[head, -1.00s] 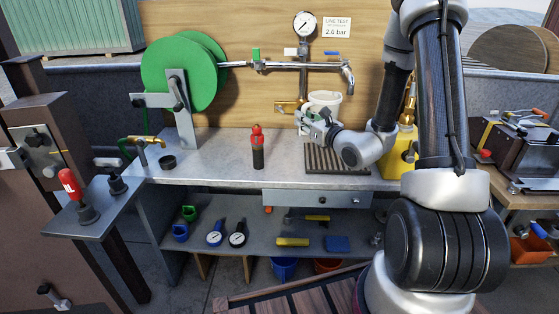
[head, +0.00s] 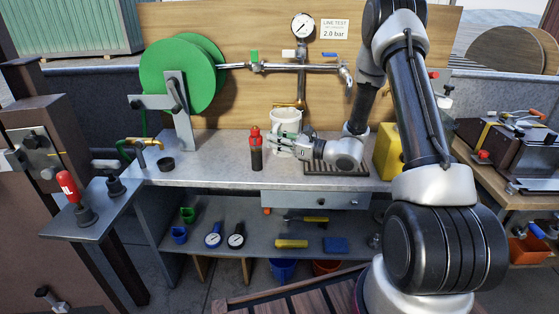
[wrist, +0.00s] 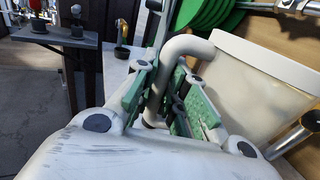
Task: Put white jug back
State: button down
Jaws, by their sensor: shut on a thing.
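The white jug (head: 287,121) is upright at the bench, just right of a red-and-black bottle (head: 256,148). My gripper (head: 281,147) reaches it from the right in the head view. In the wrist view, the green-padded fingers of my gripper (wrist: 165,98) are shut around the white jug's handle (wrist: 185,48), and the jug's body (wrist: 262,82) fills the right side. I cannot tell whether the jug's base touches the bench top, as my gripper covers part of it. The dark slatted drain mat (head: 337,169) lies to the right, partly under my arm.
A green hose reel (head: 180,75) stands at the back left. A pipe with a tap (head: 346,75) runs above the bench. A yellow can (head: 388,150) stands right of my wrist.

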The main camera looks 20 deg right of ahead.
aim_at(276, 154)
jog(key=shift+f, duration=3.2)
jog(key=c, duration=1.5)
grip_release()
jog(key=shift+o, duration=0.2)
